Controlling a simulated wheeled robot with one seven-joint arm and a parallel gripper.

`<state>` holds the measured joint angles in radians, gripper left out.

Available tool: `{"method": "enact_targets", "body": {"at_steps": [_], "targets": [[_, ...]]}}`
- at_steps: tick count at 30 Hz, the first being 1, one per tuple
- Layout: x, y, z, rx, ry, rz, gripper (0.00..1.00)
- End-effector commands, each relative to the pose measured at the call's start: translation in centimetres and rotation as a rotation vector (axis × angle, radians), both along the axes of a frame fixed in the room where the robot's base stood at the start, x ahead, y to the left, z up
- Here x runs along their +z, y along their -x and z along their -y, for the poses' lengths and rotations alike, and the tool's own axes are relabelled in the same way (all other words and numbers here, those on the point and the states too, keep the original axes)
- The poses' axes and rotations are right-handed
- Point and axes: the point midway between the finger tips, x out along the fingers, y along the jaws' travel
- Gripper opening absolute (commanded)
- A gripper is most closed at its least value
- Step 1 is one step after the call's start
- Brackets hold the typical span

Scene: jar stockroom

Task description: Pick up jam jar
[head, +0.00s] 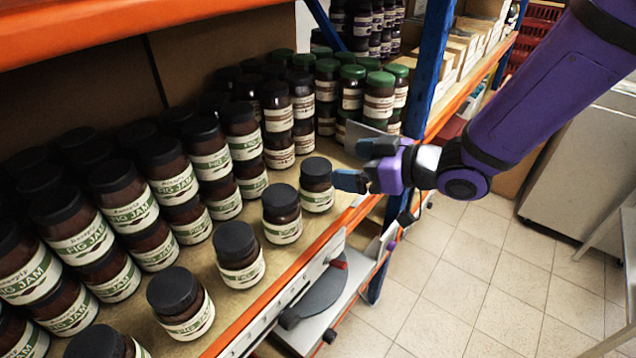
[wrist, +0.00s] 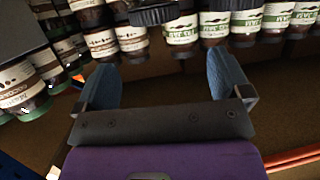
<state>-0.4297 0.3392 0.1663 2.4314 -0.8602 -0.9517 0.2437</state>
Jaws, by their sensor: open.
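The jar nearest my gripper (head: 317,186) stands upright at the shelf's front edge. My gripper (head: 361,165) is open and empty, just right of this jar, its blue-padded fingers pointing towards the shelf. In the wrist view the two fingers of my gripper (wrist: 165,78) stand wide apart with nothing between them. Beyond them a dark ribbed lid (wrist: 160,14) is cut by the top edge, with labelled jars behind it.
More single jars (head: 282,213) stand along the front, with stacked rows (head: 150,190) behind. Green-lidded jars (head: 378,95) stand near the blue upright (head: 430,60). The orange shelf edge (head: 300,262) runs below my gripper. Tiled floor (head: 450,270) lies open at the right.

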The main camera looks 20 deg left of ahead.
Motion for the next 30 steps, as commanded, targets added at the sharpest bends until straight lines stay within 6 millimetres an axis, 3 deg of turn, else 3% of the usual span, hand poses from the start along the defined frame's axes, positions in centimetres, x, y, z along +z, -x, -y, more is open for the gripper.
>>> {"method": "enact_targets", "body": {"at_steps": [3,9,18,30], "targets": [[0.1,1.2,0.6,-0.083,0.014,-0.013,0.96],[-0.2,1.8,0.8,-0.142,0.028,-0.023,0.96],[-1.6,0.3,-2.7,-0.144,0.029,-0.024,0.96],[-3.2,-1.3,-5.5,-0.143,0.029,-0.023,0.96]]}}
